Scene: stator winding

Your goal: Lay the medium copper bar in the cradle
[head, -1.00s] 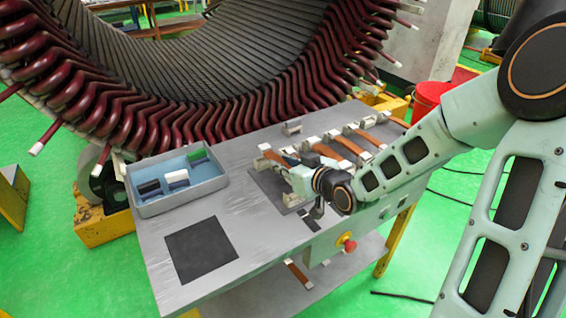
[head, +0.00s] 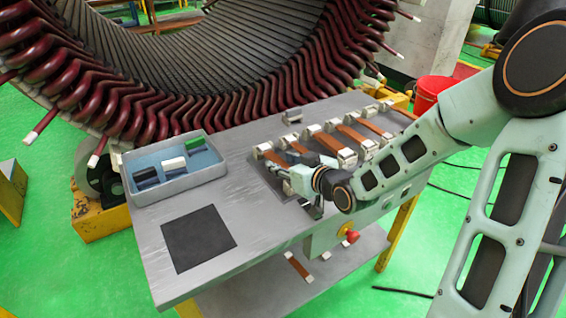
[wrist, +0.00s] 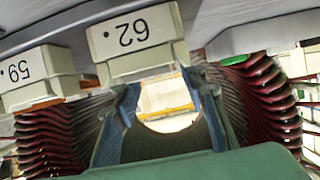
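Several copper bars lie in a row on the grey table, their ends at pale blocks; one copper bar (head: 327,143) is right of my gripper and another (head: 274,158) is left of it. I cannot tell which is the medium one. My gripper (head: 285,165) is low over the table at the row's left end; the arm hides part of it. In the wrist view my gripper (wrist: 165,88) has two bluish fingers apart with an empty gap between them. A pale block marked 62 (wrist: 138,38), upside down, is just past the fingertips. A block marked 59 (wrist: 38,75) is beside it. I cannot make out the cradle for certain.
A blue-lined tray (head: 165,195) with black, white and green pieces stands at the table's left. A dark square mat (head: 198,238) lies in front of it. The big stator (head: 200,50) rises behind the table. A red button (head: 352,237) is on the front edge.

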